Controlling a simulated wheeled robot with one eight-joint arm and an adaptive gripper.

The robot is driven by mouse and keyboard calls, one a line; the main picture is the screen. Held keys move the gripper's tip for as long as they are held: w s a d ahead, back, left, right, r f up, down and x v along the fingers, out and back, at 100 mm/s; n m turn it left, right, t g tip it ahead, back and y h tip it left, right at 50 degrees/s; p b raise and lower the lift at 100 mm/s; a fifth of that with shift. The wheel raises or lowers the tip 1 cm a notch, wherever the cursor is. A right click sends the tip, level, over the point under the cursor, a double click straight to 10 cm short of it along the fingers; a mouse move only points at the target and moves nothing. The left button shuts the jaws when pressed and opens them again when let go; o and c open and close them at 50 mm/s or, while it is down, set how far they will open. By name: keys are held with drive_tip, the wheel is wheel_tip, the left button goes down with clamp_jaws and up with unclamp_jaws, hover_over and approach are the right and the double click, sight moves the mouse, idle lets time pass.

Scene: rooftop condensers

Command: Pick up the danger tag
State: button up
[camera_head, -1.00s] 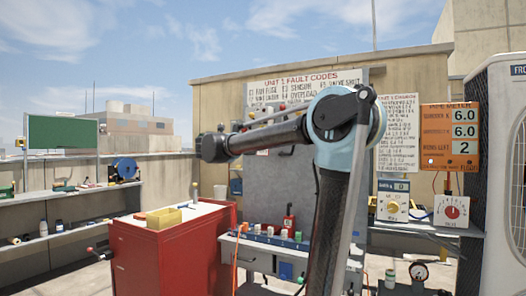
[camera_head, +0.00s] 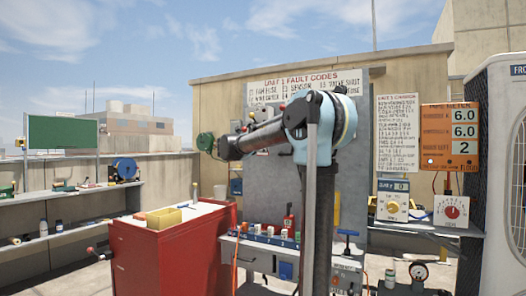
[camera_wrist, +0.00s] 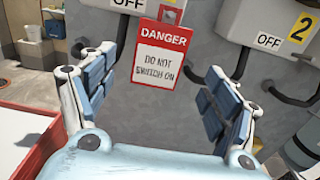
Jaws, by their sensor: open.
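The danger tag (camera_wrist: 158,72) is a red and white card reading "DANGER DO NOT SWITCH ON". In the wrist view it hangs in front of the grey panel, below a switch box marked OFF. My gripper (camera_wrist: 162,66) is open, with its blue-padded fingers to the left and right of the tag. The tag shows between the fingers, apart from both, and nothing is held.
A second OFF box (camera_wrist: 270,30) marked 2 is at the upper right, with dark conduits below it. In the head view a red cabinet (camera_head: 165,255) stands left of the panel (camera_head: 262,185). An orange meter board (camera_head: 450,140) and a condenser (camera_head: 500,170) are at the right.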

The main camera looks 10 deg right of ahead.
drive_tip(key=x, duration=0.4)
drive_tip(key=shift+w+d+r, duration=0.1)
drive_tip(key=shift+w+d, duration=0.05)
drive_tip(key=shift+w, duration=0.15)
drive_tip(key=c, duration=1)
drive_tip(key=shift+r, duration=0.1)
